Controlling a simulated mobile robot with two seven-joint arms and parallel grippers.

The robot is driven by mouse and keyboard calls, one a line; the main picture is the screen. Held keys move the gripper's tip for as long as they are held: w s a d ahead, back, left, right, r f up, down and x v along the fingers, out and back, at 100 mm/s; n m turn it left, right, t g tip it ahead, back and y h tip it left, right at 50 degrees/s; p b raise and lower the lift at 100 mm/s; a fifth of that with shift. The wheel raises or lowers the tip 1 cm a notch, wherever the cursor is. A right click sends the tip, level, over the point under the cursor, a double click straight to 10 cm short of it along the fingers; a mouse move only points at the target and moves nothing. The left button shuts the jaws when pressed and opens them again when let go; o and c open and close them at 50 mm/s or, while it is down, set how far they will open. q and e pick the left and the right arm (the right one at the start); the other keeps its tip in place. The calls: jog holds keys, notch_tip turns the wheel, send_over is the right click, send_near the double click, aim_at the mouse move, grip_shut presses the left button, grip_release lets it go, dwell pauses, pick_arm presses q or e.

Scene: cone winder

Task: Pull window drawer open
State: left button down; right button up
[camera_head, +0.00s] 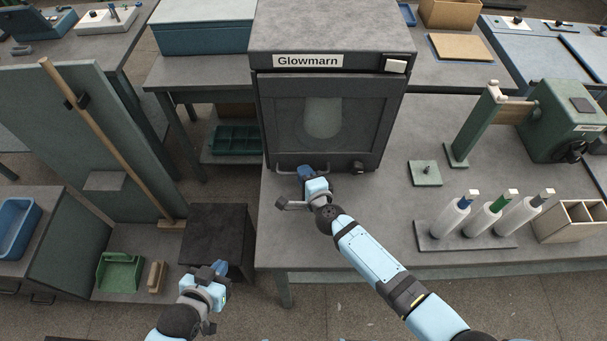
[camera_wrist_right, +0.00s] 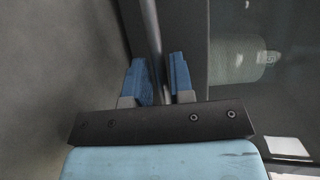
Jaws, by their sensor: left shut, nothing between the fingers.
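My right gripper (camera_head: 305,172) is at this handle. In the right wrist view the handle bar (camera_wrist_right: 152,35) passes between the two blue fingers of the right gripper (camera_wrist_right: 161,80); I cannot tell whether they press on it. My left gripper (camera_head: 220,268) is shut and empty, low at the left, away from the drawer.
A dark knob (camera_head: 358,167) is right of the handle. A white switch (camera_head: 396,66) sits at the unit's upper right. A rack (camera_head: 467,243) with several spools and a green plate (camera_head: 425,173) stand on the bench to the right. The bench in front of the unit is mostly clear.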

jog(key=shift+w+a+f, duration=0.1)
jog(key=shift+w+a, duration=0.1)
jog(key=shift+w, duration=0.3)
grip_shut()
jog(key=shift+s, duration=0.15)
